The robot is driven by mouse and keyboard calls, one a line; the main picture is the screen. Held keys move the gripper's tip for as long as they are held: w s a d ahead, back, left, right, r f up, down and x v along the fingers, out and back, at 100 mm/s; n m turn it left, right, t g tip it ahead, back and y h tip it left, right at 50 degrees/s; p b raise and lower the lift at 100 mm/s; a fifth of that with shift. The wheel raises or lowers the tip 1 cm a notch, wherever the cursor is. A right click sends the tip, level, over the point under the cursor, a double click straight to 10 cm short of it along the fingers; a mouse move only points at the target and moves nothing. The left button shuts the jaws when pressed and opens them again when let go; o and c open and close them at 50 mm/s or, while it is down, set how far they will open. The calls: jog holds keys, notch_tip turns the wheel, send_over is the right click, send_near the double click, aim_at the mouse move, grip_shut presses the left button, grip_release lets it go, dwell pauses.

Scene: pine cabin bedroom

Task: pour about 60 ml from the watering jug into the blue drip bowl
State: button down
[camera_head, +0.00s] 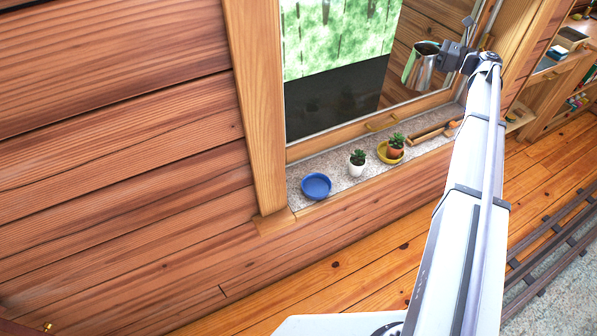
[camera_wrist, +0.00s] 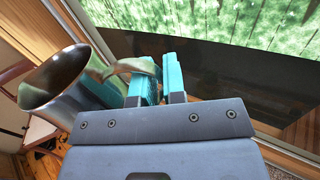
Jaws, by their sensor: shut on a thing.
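The watering jug (camera_head: 424,68) is a shiny metal jug held up in front of the window, above the right part of the sill. My gripper (camera_head: 443,56) is shut on it. In the wrist view the jug (camera_wrist: 72,85) is at the left with its open mouth visible, and my gripper (camera_wrist: 160,85) has teal fingers closed at its handle. What is inside the jug cannot be told. The blue drip bowl (camera_head: 316,186) sits on the left end of the sill, well left of and below the jug, and looks empty.
The window frame (camera_head: 259,90) rises left of the bowl.

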jog(key=s+a+f+m+t+h+b, duration=0.1)
jog(key=s+a+f+m+t+b, duration=0.1)
jog(key=a+f+b, duration=0.6)
jog(key=s+a+f+m+t+h+b, duration=0.1)
jog(key=s+a+f+t+h+b, duration=0.1)
jog(key=a+f+b, duration=0.6)
notch_tip(320, 180, down, 5)
jog(key=b, duration=0.4)
jog(key=shift+a+r+m+b, duration=0.2)
jog(key=shift+m+b, duration=0.1)
jog(key=shift+m, duration=0.1)
jog(key=shift+s+r, duration=0.1)
jog(key=s+a+r+n+p, duration=0.4)
jog(key=s+a+n, duration=0.2)
jog(key=n, duration=0.6)
jog(key=shift+s+a+r+n, duration=0.35)
jog(key=shift+a+r+n, duration=0.05)
jog(key=shift+a, duration=0.05)
jog(key=shift+s+a+f+n, duration=0.3)
jog(key=shift+s+a+n, duration=0.2)
jog(key=shift+n, duration=0.4)
